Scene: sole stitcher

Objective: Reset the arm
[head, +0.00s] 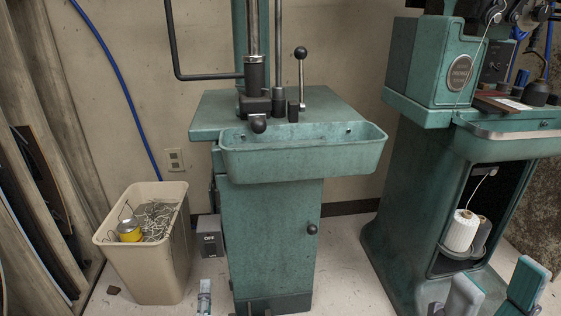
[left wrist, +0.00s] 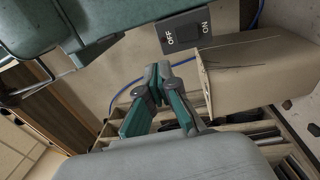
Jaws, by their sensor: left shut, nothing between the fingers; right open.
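My left gripper (head: 205,288) is at the bottom of the head view, small, between the bin and the green pedestal. In the left wrist view its fingers (left wrist: 158,80) are shut together with nothing between them. My right gripper (head: 498,276) comes in at the bottom right corner of the head view, its two fingers apart and empty. It is in front of the right-hand green machine's base.
A beige bin (head: 148,262) full of wire scraps with a yellow can (head: 130,231) stands left of the green pedestal machine (head: 266,232). An OFF/ON switch box (left wrist: 186,30) is near the bin. The right machine (head: 400,235) holds white thread spools (head: 461,230).

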